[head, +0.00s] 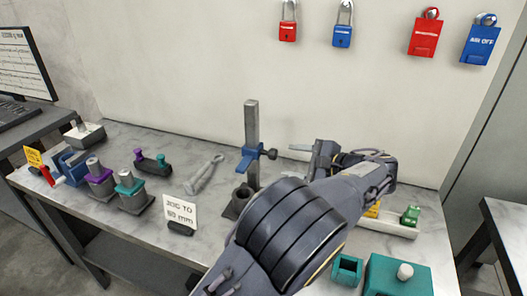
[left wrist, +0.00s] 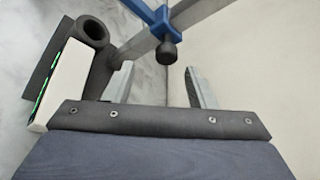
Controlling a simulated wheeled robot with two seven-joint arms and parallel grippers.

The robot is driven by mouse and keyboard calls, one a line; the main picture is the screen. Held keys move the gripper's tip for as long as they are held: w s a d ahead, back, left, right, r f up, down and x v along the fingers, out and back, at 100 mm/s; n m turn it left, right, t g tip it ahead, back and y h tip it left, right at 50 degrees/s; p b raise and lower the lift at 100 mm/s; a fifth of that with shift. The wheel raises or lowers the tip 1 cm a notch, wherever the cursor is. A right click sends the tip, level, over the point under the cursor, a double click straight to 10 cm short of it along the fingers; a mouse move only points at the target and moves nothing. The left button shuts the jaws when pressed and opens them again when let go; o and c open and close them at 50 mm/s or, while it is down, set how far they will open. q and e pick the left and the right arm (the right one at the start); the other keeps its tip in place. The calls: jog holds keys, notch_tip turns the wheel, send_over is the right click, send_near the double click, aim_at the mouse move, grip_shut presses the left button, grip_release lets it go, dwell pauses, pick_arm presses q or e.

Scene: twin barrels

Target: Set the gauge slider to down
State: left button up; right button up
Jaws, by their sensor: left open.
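The gauge is an upright grey post (head: 251,120) on the bench, with a blue slider (head: 250,157) around it about midway up and a dark knob (head: 271,154) on its right side. In the left wrist view the slider (left wrist: 150,12) and its knob (left wrist: 168,52) show at the top, and the post (left wrist: 195,12) runs diagonally. My left gripper (head: 301,148) is to the right of the knob in the head view, near its height. Its two fingers (left wrist: 159,86) are apart, with nothing held between them; the knob appears just beyond their tips. My right gripper is out of view.
A dark hollow cylinder (head: 243,193) stands by the post's foot. A sign reading "JIG TO 60 mm" (head: 181,211), a wrench (head: 204,174), and purple (head: 99,180) and teal (head: 131,188) fixtures are to the left. Teal boxes (head: 398,277) are at the front right. My arm hides part of the bench.

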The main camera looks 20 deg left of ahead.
aim_at(276, 155)
pick_arm(q)
jog(key=shift+w+a, duration=0.55)
jog(key=x, duration=0.6)
jog(key=shift+w+a, duration=0.1)
jog(key=shift+a, duration=0.1)
grip_shut()
